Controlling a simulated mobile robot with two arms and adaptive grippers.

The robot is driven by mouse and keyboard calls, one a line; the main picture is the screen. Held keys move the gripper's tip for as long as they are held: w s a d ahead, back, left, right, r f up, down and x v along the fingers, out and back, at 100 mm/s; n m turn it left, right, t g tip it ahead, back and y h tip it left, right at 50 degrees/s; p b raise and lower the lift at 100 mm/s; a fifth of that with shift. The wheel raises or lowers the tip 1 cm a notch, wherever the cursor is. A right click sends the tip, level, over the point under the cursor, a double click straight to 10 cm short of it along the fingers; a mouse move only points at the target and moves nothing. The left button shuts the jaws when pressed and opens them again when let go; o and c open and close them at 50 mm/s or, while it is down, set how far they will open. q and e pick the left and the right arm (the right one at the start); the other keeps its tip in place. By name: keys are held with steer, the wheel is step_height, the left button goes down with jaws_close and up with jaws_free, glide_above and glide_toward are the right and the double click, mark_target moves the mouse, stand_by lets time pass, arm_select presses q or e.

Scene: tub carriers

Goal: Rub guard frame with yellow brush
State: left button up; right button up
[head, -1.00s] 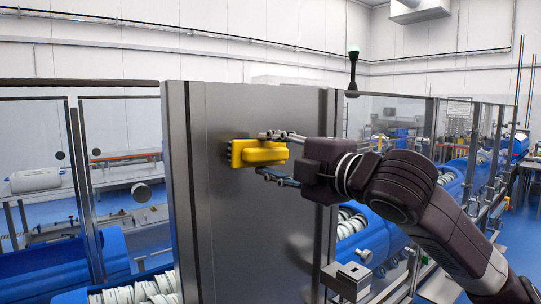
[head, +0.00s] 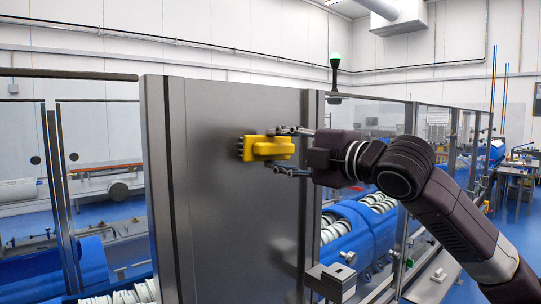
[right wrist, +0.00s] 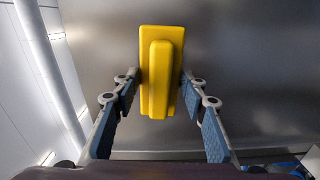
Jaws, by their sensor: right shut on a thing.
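The yellow brush (head: 268,147) has dark bristles on its left side in the head view. It is in front of the grey metal panel of the guard frame (head: 225,220). Whether the bristles touch the panel I cannot tell. My right gripper (head: 290,150) is shut on the brush's raised handle. The right wrist view shows the brush (right wrist: 161,70) between the two fingers (right wrist: 160,95), with the metal panel (right wrist: 250,80) behind it. My left gripper is not in view.
Transparent guard panels with metal posts (head: 408,125) run off to the right. Blue tubs with white rolls (head: 360,225) stand behind them. A grey box (head: 331,280) sits low, below my right arm. A dark pole with a green top (head: 335,72) rises behind the panel.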

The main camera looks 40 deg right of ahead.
mark_target(266, 150)
steer(key=shift+d, duration=0.25)
steer(key=shift+a+r+p, duration=0.15)
steer(key=shift+a+p, duration=0.4)
steer(key=shift+a, duration=0.1)
steer(key=shift+a+p, duration=0.5)
steer(key=shift+a, duration=0.25)
steer(key=shift+s+a+p, duration=0.1)
steer(key=shift+a+p, duration=0.2)
steer(key=shift+a, duration=0.35)
steer(key=shift+s+a+p, duration=0.1)
steer(key=shift+a+p, duration=1.05)
steer(key=shift+p, duration=0.05)
steer(key=shift+a+p, duration=0.4)
steer(key=shift+a, duration=0.35)
steer(key=shift+d, duration=0.1)
